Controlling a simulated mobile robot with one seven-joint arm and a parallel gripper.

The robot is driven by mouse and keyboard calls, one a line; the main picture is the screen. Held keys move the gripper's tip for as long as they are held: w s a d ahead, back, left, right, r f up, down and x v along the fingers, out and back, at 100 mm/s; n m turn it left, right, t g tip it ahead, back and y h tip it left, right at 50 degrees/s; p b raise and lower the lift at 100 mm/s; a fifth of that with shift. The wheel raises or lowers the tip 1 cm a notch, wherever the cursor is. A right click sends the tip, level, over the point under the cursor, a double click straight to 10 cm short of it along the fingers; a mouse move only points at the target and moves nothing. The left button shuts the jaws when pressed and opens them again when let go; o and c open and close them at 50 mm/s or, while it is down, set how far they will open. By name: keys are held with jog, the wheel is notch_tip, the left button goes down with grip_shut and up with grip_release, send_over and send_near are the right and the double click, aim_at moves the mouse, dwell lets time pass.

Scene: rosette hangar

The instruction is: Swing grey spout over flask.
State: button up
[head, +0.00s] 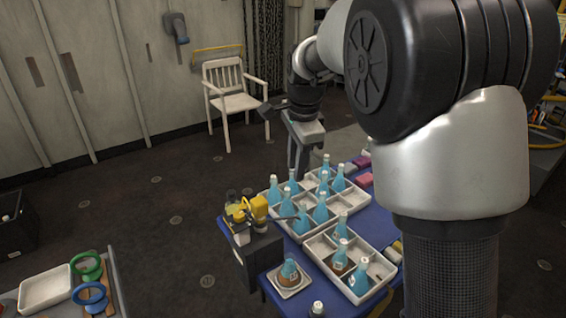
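A thin grey spout (284,217) sticks out to the right from a yellow-headed device (258,208) on a dark box at the left end of the blue table. The spout's tip appears to point toward the bottle tray rather than over this flask. My gripper (299,165) hangs behind the table's far side, apart from the spout and flask. Its fingers are small and dark, so their opening is unclear.
White divided trays (318,249) with several blue flasks fill much of the blue table (365,213). A white chair (231,98) stands by the wall. A side table at lower left holds a white tray (45,288) and green and blue rings (88,267). Open floor lies left of the blue table.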

jog(key=m, duration=0.2)
send_near(285, 219)
notch_tip(285, 219, down, 7)
jog(key=w+b, duration=0.1)
jog(key=b, duration=0.1)
jog(key=shift+w+a, duration=0.2)
jog(key=shift+w, duration=0.2)
jog(key=shift+f, duration=0.1)
grip_shut()
dwell(1.0)
